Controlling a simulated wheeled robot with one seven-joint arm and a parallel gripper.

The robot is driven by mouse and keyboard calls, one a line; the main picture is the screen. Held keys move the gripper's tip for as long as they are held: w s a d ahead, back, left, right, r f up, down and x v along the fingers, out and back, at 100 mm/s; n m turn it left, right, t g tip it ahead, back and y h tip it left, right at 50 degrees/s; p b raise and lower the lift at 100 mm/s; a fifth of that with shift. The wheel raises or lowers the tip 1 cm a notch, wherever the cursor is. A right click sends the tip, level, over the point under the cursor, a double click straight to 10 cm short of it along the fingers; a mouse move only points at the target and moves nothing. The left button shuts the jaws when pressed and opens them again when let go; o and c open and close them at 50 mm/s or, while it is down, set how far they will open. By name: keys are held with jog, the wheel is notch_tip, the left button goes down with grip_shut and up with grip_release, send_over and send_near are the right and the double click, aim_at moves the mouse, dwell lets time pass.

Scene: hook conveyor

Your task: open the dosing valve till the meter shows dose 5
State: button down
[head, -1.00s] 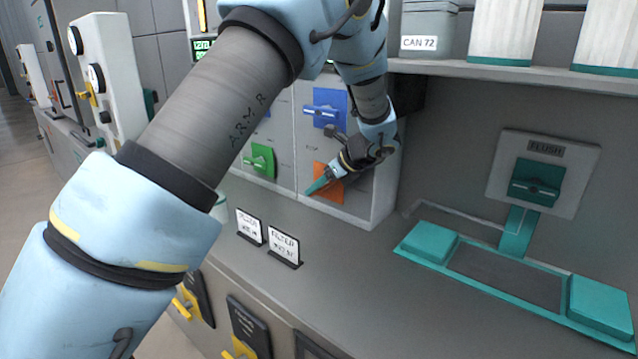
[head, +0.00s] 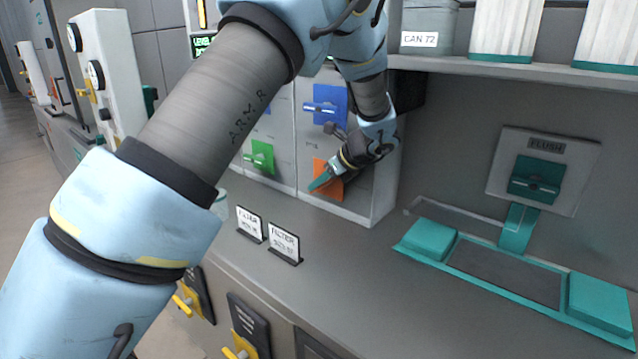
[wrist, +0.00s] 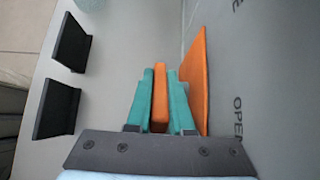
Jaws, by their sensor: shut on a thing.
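The orange valve (head: 333,188) is low on the grey cabinet panel in the head view. In the wrist view its thin orange handle (wrist: 160,100) stands between my teal fingers, with its orange backing plate (wrist: 195,80) to the right. My gripper (head: 317,184) is shut on this handle; its fingers also show in the wrist view (wrist: 160,74). A small display (head: 203,46) with green text is at the top left of the panel. My arm covers part of it, and I cannot read a dose on it.
A blue valve (head: 325,105) is above the orange one, and a green valve (head: 260,157) is to its left. Two small label stands (head: 284,243) are on the counter in front. A teal flush fixture (head: 433,240) is to the right. The word OPEN (wrist: 238,116) is printed beside the orange plate.

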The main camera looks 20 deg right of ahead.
jog(key=shift+f+y+b, duration=0.1)
jog(key=shift+y+b, duration=0.2)
jog(key=shift+b, duration=0.1)
jog(key=shift+s+d+f+t+b, duration=0.1)
jog(key=shift+t+b, duration=0.8)
jog(key=shift+t, duration=0.1)
jog(key=t+y+b, duration=0.1)
jog(key=t, duration=0.1)
jog(key=t+y+b, duration=0.1)
jog(key=t, duration=0.1)
jog(key=shift+r+y+b, duration=0.3)
jog(key=shift+t, duration=0.4)
jog(key=c, duration=0.8)
grip_release()
jog(key=shift+s, duration=0.1)
jog(key=b+v, duration=0.1)
jog(key=v, duration=0.9)
jog(key=shift+s+d, duration=0.25)
jog(key=shift+d, duration=0.05)
jog(key=shift+r, duration=0.1)
